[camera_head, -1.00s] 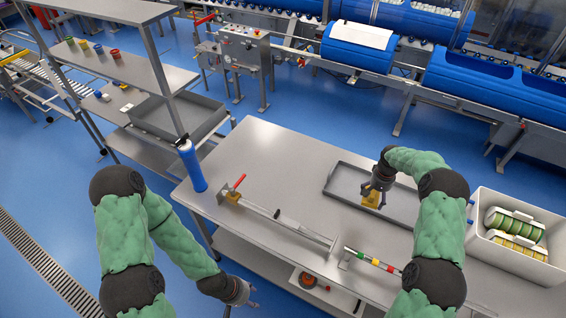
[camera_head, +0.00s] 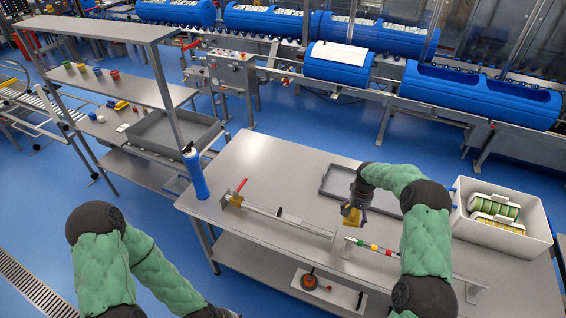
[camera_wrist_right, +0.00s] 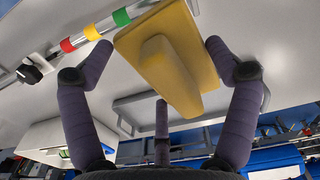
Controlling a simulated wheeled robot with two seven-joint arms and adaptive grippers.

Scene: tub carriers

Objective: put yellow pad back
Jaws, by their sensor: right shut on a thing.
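The yellow pad (camera_head: 351,217) is held in my right gripper (camera_head: 356,206), above the table at the tray's near left corner. In the right wrist view the pad (camera_wrist_right: 178,60) is a flat yellow plate with a raised ridge, between the fingers of the right gripper (camera_wrist_right: 160,46). The grey tray (camera_head: 326,184) lies on the table behind the gripper, partly hidden by my right arm. My left arm comes in at lower left; its gripper is cut off by the bottom edge.
The steel table (camera_head: 258,165) carries a long metal rod tool (camera_head: 290,218), a colour-banded rod (camera_head: 372,247) and a blue cylinder (camera_head: 195,174). A white bin (camera_head: 492,234) with rolls stands at right. A shelf (camera_head: 140,90) with small cups stands at left.

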